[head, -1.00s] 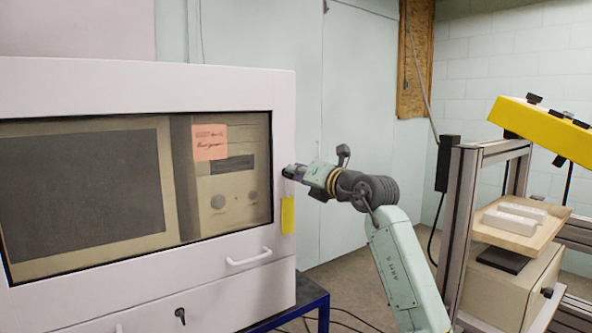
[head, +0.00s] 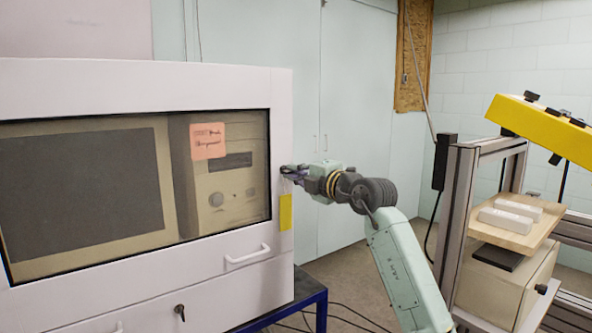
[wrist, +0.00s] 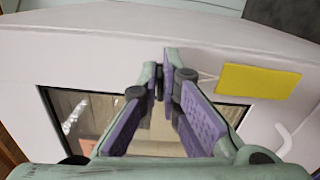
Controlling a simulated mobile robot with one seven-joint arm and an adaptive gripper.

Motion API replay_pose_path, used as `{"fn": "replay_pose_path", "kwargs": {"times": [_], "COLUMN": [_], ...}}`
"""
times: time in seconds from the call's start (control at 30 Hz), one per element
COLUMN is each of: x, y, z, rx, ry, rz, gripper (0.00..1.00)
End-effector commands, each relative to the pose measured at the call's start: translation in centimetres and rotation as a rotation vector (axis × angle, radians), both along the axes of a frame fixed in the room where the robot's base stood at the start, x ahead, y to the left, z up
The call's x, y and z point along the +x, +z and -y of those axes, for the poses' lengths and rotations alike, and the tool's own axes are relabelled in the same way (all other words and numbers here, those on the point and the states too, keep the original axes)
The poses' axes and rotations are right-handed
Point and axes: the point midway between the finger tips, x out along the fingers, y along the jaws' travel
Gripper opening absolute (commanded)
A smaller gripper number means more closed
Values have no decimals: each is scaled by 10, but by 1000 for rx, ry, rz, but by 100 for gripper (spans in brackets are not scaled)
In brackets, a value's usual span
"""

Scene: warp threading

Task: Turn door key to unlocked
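My gripper (head: 284,172) is at the right edge of the pale cabinet door (head: 283,110), just above a yellow tag (head: 286,212). In the wrist view, my gripper's two purple-padded fingers (wrist: 165,75) reach to the door frame and come close together at their far ends. The yellow tag (wrist: 258,82) lies beside them there, with a thin string running toward the fingers. The door key is not visible; the fingertips hide that spot. I cannot tell whether they are open around something or shut on it. Another key (head: 180,312) stands in the panel below the door.
The door's window (head: 85,190) shows a device with an orange note (head: 208,141). A metal frame with a yellow bar (head: 535,125) and a wooden tray (head: 510,228) stands at the right.

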Motion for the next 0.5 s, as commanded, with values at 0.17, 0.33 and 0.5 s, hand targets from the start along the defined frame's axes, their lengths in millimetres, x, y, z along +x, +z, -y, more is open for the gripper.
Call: {"fn": "replay_pose_path", "kwargs": {"times": [0.17,0.33,0.5], "x": [0,0,0], "y": [3,3,2], "z": [0,0,0], "rx": [63,94,104], "ry": [-2,-2,-2], "rz": [-36,-58,-66], "gripper": [0,0,0]}}
